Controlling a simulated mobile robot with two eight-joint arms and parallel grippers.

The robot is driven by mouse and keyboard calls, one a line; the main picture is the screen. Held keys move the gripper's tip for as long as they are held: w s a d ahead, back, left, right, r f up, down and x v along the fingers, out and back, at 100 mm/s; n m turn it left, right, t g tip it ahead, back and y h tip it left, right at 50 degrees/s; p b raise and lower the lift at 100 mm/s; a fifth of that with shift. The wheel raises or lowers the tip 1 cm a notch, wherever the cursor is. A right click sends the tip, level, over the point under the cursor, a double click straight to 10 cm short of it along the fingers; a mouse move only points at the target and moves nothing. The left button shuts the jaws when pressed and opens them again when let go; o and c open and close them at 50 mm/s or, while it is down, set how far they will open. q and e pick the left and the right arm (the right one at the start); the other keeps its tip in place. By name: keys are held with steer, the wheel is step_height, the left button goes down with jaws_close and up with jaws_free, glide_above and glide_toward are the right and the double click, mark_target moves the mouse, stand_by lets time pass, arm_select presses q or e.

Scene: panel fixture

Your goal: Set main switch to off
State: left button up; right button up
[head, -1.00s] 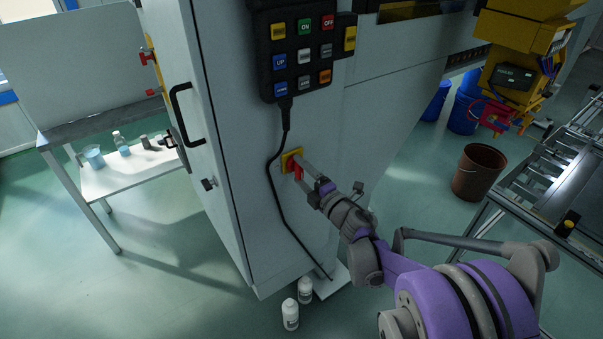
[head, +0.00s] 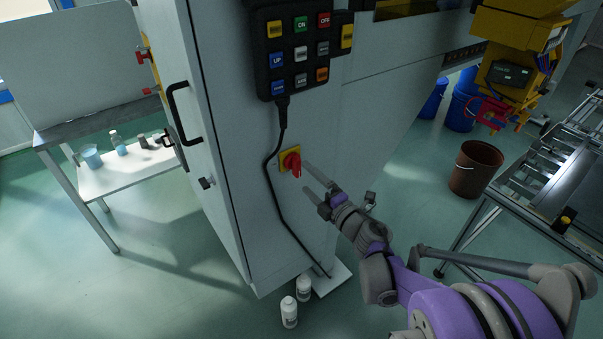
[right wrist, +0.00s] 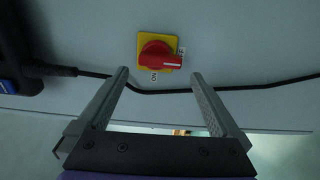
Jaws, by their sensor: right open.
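The main switch (head: 291,162) is a red rotary knob on a yellow square plate on the grey cabinet wall. In the head view its red handle points downward. In the right wrist view the knob (right wrist: 158,56) has its handle pointing right, toward a small label I cannot read clearly; a label that looks like ON sits below the plate. My right gripper (head: 305,176) is open and empty, just right of and below the switch, apart from it. In the right wrist view its fingertips (right wrist: 160,73) point toward the plate with a gap. My left gripper is not in view.
A black button pendant (head: 300,50) hangs above the switch, and its cable (head: 270,180) runs down close to the left. White bottles (head: 289,312) stand on the floor by the cabinet. A brown bucket (head: 476,168) and a conveyor frame are at right.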

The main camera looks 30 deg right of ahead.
steer(key=s, duration=0.6)
steer(key=shift+d, duration=0.25)
steer(key=s+a+r+m+g+h+p, duration=0.1)
steer(key=s+r+m+g+h+p, duration=0.4)
steer(key=m, duration=0.8)
steer(key=s+a+f+m+g+y+p, duration=0.1)
steer(key=s+a+f+m+g+p, duration=0.1)
steer(key=s+a, duration=0.4)
steer(key=s+a+f+m+g+y+p, duration=0.2)
steer(key=s+a+f+m+g+p, duration=0.1)
steer(key=s+a, duration=0.4)
steer(key=a+m+g+p, duration=0.1)
steer(key=a+g, duration=0.1)
steer(key=shift+f+g, duration=0.3)
steer(key=shift+a, duration=0.1)
